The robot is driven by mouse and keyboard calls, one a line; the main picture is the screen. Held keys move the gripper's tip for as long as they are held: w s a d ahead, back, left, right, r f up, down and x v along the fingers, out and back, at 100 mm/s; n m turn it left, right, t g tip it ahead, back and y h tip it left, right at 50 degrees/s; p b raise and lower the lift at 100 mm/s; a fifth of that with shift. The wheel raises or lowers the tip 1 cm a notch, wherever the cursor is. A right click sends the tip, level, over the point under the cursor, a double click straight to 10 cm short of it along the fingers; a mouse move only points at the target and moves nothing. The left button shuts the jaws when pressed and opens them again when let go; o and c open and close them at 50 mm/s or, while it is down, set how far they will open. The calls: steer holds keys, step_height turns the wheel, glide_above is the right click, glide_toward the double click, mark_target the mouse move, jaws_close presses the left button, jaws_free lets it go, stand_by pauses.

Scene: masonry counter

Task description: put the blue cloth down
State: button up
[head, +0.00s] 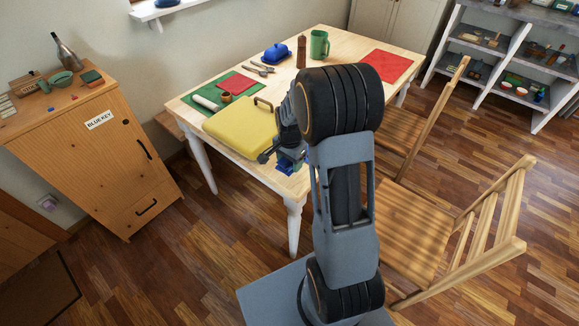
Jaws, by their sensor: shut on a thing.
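My gripper (287,157) is at the near edge of the wooden table (345,50), partly hidden behind my own arm. It is shut on the blue cloth (285,169), which shows as a small dark blue patch under the jaws. The cloth is at the table's near corner; I cannot tell whether it touches the top. Most of the cloth is hidden by the gripper and arm.
A yellow case (238,128) with a dark handle lies left of my gripper. A green mug (319,44), a brown mill (302,50) and a blue butter dish (276,53) stand farther back. A red mat (387,66) lies right. Wooden chairs (410,230) stand right.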

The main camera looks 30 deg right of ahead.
steer(key=shift+w+f, duration=0.2)
steer(key=shift+f, duration=1.5)
steer(key=shift+f, duration=0.1)
steer(key=shift+f, duration=0.1)
steer(key=o, duration=1)
step_height(320, 180, up, 12)
steer(key=shift+f, duration=0.25)
steer(key=shift+s+a+r+n, duration=0.2)
steer(key=shift+a+r, duration=0.05)
steer(key=shift+r, duration=0.25)
steer(key=shift+s+a+r+n, duration=0.2)
steer(key=shift+r, duration=0.3)
steer(key=shift+s+a+r+n+t, duration=0.55)
steer(key=shift+s+a+r+n, duration=0.65)
steer(key=shift+s+n, duration=1.1)
steer(key=shift+s+a+r+n+t, duration=0.7)
steer(key=shift+s+a+n, duration=1.05)
steer(key=shift+s, duration=1)
steer(key=shift+s+a+r+n+t, duration=0.45)
steer(key=shift+s+a+r+n, duration=0.75)
steer(key=shift+s+n, duration=1.15)
